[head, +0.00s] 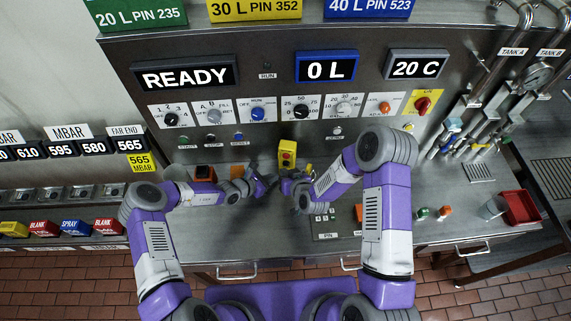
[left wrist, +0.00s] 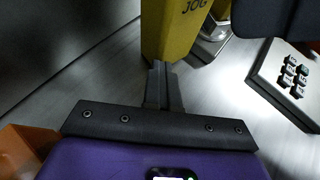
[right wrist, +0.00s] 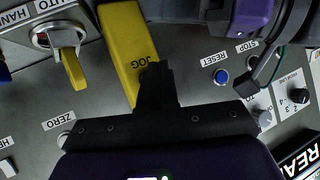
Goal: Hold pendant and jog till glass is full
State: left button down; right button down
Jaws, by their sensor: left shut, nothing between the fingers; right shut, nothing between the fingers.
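The yellow pendant (head: 287,150) with a red button is at the console's lower middle in the head view. Its JOG lettering shows in the left wrist view (left wrist: 168,35) and the right wrist view (right wrist: 124,45). My left gripper (head: 270,182) is shut and empty, its tips close below the pendant; I cannot tell if they touch. My right gripper (head: 286,176) is shut and empty, its tips overlapping the pendant just below the JOG lettering in the right wrist view (right wrist: 153,72). A clear glass (head: 494,208) stands at the far right. The volume display (head: 325,67) reads 0 L.
A red tray (head: 521,207) is beside the glass. The READY display (head: 187,76) and a row of knobs are on the panel above. A keypad (left wrist: 290,80) and an orange block (left wrist: 18,152) lie near my left gripper. Pipes and taps crowd the right side.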

dwell(0.7)
jog(key=shift+w+d, duration=0.15)
jog(key=shift+w, duration=0.3)
jog(key=shift+w+d+f, duration=0.1)
jog(key=shift+w+d, duration=0.15)
jog(key=shift+w, duration=0.35)
dwell(0.7)
jog(key=shift+s+a, duration=0.1)
jog(key=shift+s, duration=0.05)
dwell(2.4)
jog(key=shift+s+a, duration=0.25)
jog(key=shift+s, duration=0.65)
jog(key=shift+s+a+r, duration=0.1)
jog(key=shift+s+a, duration=0.15)
jog(key=shift+s, duration=0.55)
jog(key=shift+s+a+r, duration=0.1)
jog(key=shift+s+a, duration=0.1)
jog(key=shift+s, duration=0.6)
jog(key=shift+s+a+r, duration=0.1)
jog(key=shift+s+a, duration=0.15)
jog(key=shift+s, duration=0.55)
